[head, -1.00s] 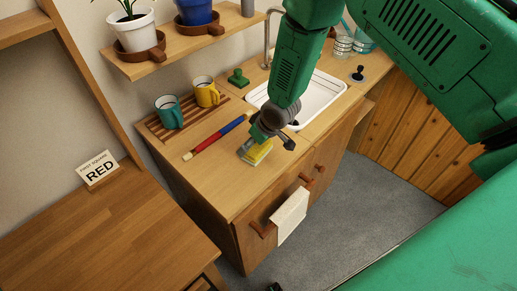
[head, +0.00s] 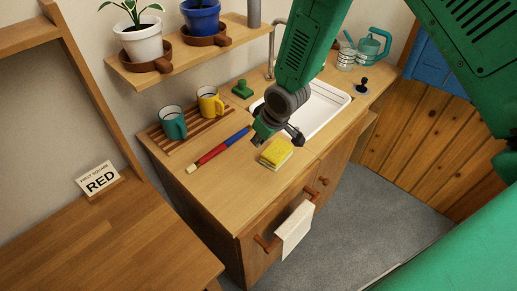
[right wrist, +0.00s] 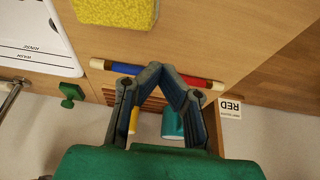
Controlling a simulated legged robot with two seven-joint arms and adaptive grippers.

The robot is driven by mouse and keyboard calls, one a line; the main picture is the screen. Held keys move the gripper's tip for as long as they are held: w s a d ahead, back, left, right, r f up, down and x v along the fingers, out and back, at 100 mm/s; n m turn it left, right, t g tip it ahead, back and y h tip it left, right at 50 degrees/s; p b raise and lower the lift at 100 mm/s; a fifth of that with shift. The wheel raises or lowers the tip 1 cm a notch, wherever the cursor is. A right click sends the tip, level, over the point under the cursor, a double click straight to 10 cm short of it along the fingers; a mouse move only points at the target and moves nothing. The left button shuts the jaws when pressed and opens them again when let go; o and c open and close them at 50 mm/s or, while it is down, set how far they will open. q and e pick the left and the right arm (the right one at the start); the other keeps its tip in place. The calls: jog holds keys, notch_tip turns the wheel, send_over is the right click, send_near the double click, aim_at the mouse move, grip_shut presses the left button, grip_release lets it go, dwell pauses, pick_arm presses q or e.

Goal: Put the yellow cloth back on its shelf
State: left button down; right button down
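The only loose flat yellow thing is a thick, sponge-like block (head: 276,153) with a paler underside; I see no other yellow cloth. It lies on the wooden counter (head: 235,190), near its front edge. In the right wrist view the yellow block (right wrist: 115,10) is at the top, cut by the frame. My right gripper (head: 257,140) is over the counter, left of and apart from the block. In the right wrist view its fingertips (right wrist: 160,70) come together with nothing between them. A wall shelf (head: 130,72) holds potted plants. My left gripper is out of view.
A red and blue rod (head: 215,150) lies by the block. Behind it, teal (head: 172,124) and yellow (head: 209,103) mugs stand on a slatted rack. A sink (head: 325,105) is to the right. A white cloth (head: 295,230) hangs in front. The counter's front left is clear.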

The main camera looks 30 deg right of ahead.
jog(key=shift+r, duration=0.2)
jog(key=c, duration=2.2)
grip_release()
jog(key=shift+d, duration=0.4)
jog(key=o, duration=1.4)
jog(key=shift+d, duration=0.15)
jog(key=o, duration=0.3)
jog(key=shift+o, duration=0.2)
jog(key=shift+a, duration=0.3)
